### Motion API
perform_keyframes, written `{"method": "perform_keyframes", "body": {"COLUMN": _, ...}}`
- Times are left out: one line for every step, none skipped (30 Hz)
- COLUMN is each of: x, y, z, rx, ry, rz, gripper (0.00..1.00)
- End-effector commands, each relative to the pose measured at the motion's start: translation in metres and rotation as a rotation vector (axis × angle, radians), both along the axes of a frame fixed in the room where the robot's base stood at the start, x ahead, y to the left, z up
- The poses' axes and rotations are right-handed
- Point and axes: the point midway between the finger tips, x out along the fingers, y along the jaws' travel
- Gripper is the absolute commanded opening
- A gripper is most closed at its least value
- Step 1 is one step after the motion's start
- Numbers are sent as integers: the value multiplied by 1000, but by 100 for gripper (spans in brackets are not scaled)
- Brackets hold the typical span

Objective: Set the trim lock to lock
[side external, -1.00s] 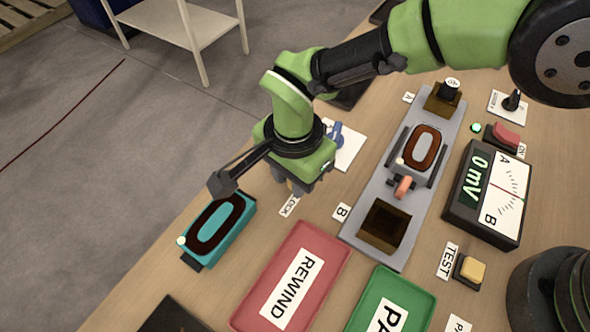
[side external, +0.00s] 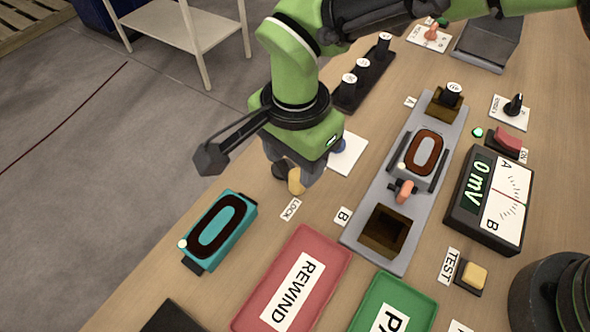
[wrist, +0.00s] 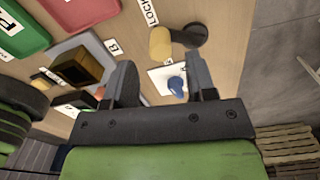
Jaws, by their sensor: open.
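The trim lock is a yellow knob or lever (side external: 296,183) beside a dark round base; a white LOCK label (side external: 290,209) lies just in front of it.
A blue knob on a white plate (wrist: 176,84) shows between my fingers. A teal detector (side external: 219,228) lies left of the LOCK label. The red REWIND tray (side external: 292,278), green tray (side external: 389,300), grey conveyor rail (side external: 366,210) and meter (side external: 488,200) stand to the right.

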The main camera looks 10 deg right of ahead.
Motion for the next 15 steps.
{"method": "perform_keyframes", "body": {"x": 1, "y": 1, "z": 11, "rx": 2, "ry": -3, "rz": 0, "gripper": 51}}
{"method": "perform_keyframes", "body": {"x": 1, "y": 1, "z": 16, "rx": 2, "ry": -3, "rz": 0, "gripper": 51}}
{"method": "perform_keyframes", "body": {"x": 0, "y": 0, "z": 23, "rx": 3, "ry": -3, "rz": 0, "gripper": 51}}
{"method": "perform_keyframes", "body": {"x": 0, "y": 0, "z": 28, "rx": 3, "ry": -2, "rz": 0, "gripper": 51}}
{"method": "perform_keyframes", "body": {"x": 0, "y": 0, "z": 31, "rx": 2, "ry": -1, "rz": 0, "gripper": 51}}
{"method": "perform_keyframes", "body": {"x": 0, "y": 0, "z": 36, "rx": 1, "ry": -2, "rz": 0, "gripper": 51}}
{"method": "perform_keyframes", "body": {"x": 0, "y": 0, "z": 39, "rx": 1, "ry": -2, "rz": 0, "gripper": 51}}
{"method": "perform_keyframes", "body": {"x": 0, "y": 0, "z": 41, "rx": 1, "ry": -1, "rz": 0, "gripper": 51}}
{"method": "perform_keyframes", "body": {"x": 0, "y": 0, "z": 43, "rx": 0, "ry": 0, "rz": 0, "gripper": 51}}
{"method": "perform_keyframes", "body": {"x": 0, "y": 0, "z": 44, "rx": -1, "ry": 1, "rz": 0, "gripper": 51}}
{"method": "perform_keyframes", "body": {"x": 0, "y": 0, "z": 45, "rx": -1, "ry": 1, "rz": 0, "gripper": 51}}
{"method": "perform_keyframes", "body": {"x": 0, "y": 0, "z": 45, "rx": -1, "ry": 1, "rz": 0, "gripper": 51}}
{"method": "perform_keyframes", "body": {"x": 0, "y": 0, "z": 46, "rx": -1, "ry": 1, "rz": 0, "gripper": 51}}
{"method": "perform_keyframes", "body": {"x": 0, "y": 0, "z": 46, "rx": -1, "ry": 1, "rz": 0, "gripper": 51}}
{"method": "perform_keyframes", "body": {"x": 0, "y": 0, "z": 45, "rx": -1, "ry": 2, "rz": 0, "gripper": 51}}
